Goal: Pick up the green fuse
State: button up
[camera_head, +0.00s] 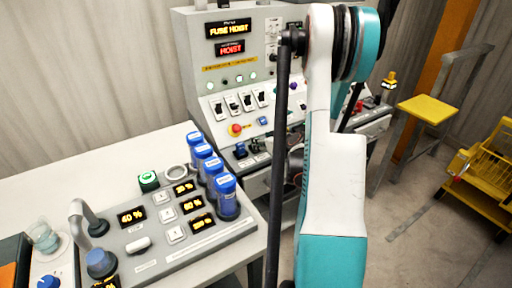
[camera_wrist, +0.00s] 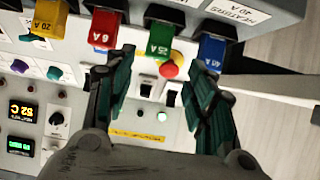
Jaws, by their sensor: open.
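The green fuse (camera_wrist: 160,38), marked 25 A, shows in the wrist view at the upper middle, seated in a dark holder in a row of fuses. My gripper (camera_wrist: 163,95) is open and empty, with its two teal fingers on the left and right of the picture. The green fuse lies beyond the fingertips, between their lines, and nothing is held. In the head view my arm covers the right part of the panel, and I cannot make out the green fuse or my gripper there.
A red 6 A fuse (camera_wrist: 104,28) sits left of the green one and a blue 40 A fuse (camera_wrist: 211,50) right of it. A yellow 20 A fuse (camera_wrist: 49,18) is farther left. The fuse hoist panel (camera_head: 205,70) stands behind a bench with blue cylinders (camera_head: 226,198).

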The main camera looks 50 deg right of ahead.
jog(key=shift+d+b+x, duration=0.2)
jog(key=shift+b+x, duration=1.1)
jog(key=shift+x, duration=1.6)
jog(key=shift+s+r, duration=0.1)
jog(key=c, duration=1.2)
